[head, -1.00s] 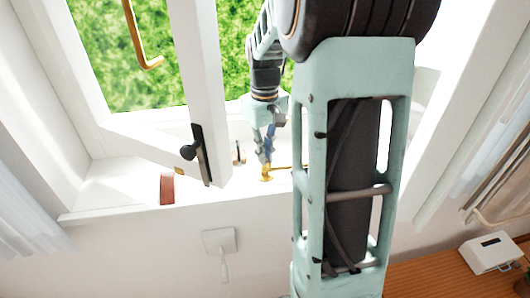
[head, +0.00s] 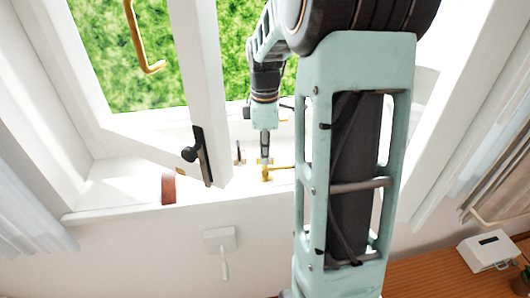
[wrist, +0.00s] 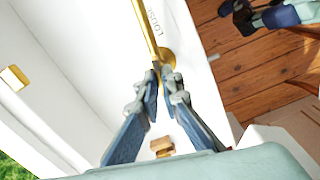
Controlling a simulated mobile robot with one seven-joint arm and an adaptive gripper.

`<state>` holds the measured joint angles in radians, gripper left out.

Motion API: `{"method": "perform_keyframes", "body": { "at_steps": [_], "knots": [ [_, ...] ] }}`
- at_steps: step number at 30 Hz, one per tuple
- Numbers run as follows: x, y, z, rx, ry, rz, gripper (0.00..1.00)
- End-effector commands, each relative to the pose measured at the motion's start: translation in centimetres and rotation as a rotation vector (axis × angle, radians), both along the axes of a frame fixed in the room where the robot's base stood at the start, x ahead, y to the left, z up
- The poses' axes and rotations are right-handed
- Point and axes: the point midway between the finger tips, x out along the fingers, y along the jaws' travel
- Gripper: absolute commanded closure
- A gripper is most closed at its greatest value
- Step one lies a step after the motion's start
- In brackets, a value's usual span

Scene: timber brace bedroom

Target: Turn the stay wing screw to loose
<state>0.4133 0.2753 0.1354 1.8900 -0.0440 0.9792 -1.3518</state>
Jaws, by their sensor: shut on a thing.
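The brass window stay (head: 284,167) lies along the white sill, and its bar (wrist: 146,24) shows at the top of the wrist view. The stay wing screw is mostly hidden between my fingertips; its round brass base (wrist: 168,57) shows just beyond them. My gripper (head: 265,158) points down onto the brass fitting. In the wrist view my gripper (wrist: 159,72) has its fingertips close together, shut on the screw. Small dark lettering (wrist: 160,22) is marked on the white sill beside the bar; I cannot read it surely.
The open white casement (head: 205,90) with a black handle (head: 196,152) stands left of my gripper. A reddish-brown object (head: 168,188) sits on the sill further left. A small brass block (wrist: 162,147) shows between my fingers' bases. A white box (head: 492,251) rests on the wooden surface at right.

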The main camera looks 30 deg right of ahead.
Motion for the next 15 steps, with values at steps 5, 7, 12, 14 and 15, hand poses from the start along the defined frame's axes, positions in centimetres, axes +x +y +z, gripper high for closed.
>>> {"method": "perform_keyframes", "body": {
  "at_steps": [5, 7, 12, 14, 15],
  "knots": [
    [-0.02, 0.03, 0.00, 0.000, 0.001, 0.105, 1.00],
    [-0.01, 0.04, -0.01, 0.000, 0.001, 0.136, 1.00],
    [-0.02, 0.05, -0.04, 0.000, 0.001, 0.188, 1.00],
    [-0.03, 0.04, -0.05, 0.000, 0.001, 0.199, 1.00],
    [-0.03, 0.04, -0.05, 0.000, 0.001, 0.205, 1.00]
  ]
}}
